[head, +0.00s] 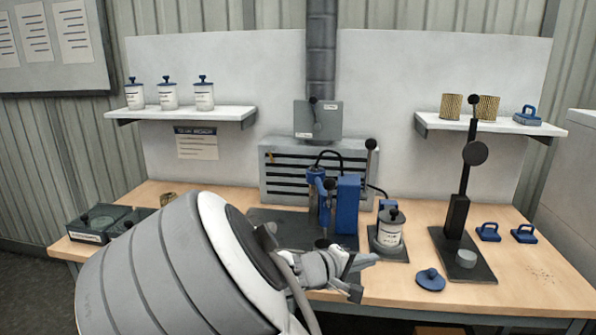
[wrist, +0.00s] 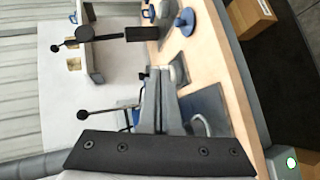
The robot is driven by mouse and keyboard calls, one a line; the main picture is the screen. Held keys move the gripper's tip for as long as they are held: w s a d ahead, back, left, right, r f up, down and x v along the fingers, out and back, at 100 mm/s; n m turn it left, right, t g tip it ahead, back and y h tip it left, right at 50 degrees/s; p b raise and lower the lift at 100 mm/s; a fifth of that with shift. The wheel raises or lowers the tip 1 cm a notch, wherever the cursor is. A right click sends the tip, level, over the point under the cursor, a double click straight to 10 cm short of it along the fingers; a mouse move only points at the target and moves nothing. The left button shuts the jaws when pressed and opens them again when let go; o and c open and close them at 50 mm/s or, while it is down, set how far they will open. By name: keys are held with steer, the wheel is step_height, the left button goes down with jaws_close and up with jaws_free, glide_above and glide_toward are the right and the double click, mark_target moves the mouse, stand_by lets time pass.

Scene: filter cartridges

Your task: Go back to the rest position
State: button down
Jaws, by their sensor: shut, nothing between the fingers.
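My gripper (head: 358,275) is shut and empty above the front part of the wooden workbench (head: 540,285), in front of the blue press. It also shows in the wrist view (wrist: 154,82), pointing along the bench. My grey arm covers the left front of the bench. A white canister with a blue-and-black top (head: 389,230) stands on a dark base plate just beyond and right of my gripper, apart from it. The blue press (head: 347,205) stands behind my gripper; its lower part is partly hidden.
A tall black lever stand (head: 457,215) rises at right. Blue handled parts (head: 488,232) and a round blue lid (head: 430,280) lie near it. Several white canisters (head: 168,96) stand on the left shelf; tan cartridges (head: 451,106) stand on the right shelf. A dark case (head: 100,222) sits at left.

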steer(key=s+d+r+m+g+y+p, duration=0.1)
steer(key=s+d+m+g+y+p, duration=0.35)
steer(key=s, duration=0.75)
steer(key=s+a+r+m+t+y+p, duration=0.1)
steer(key=s+a+r+y, duration=0.2)
steer(key=s+r, duration=0.4)
steer(key=s+a+r+m+y+p, duration=0.1)
steer(key=s+a+r+y, duration=0.2)
steer(key=s+r, duration=0.4)
steer(key=shift+s+t+y, duration=0.35)
steer(key=shift+s+y, duration=0.1)
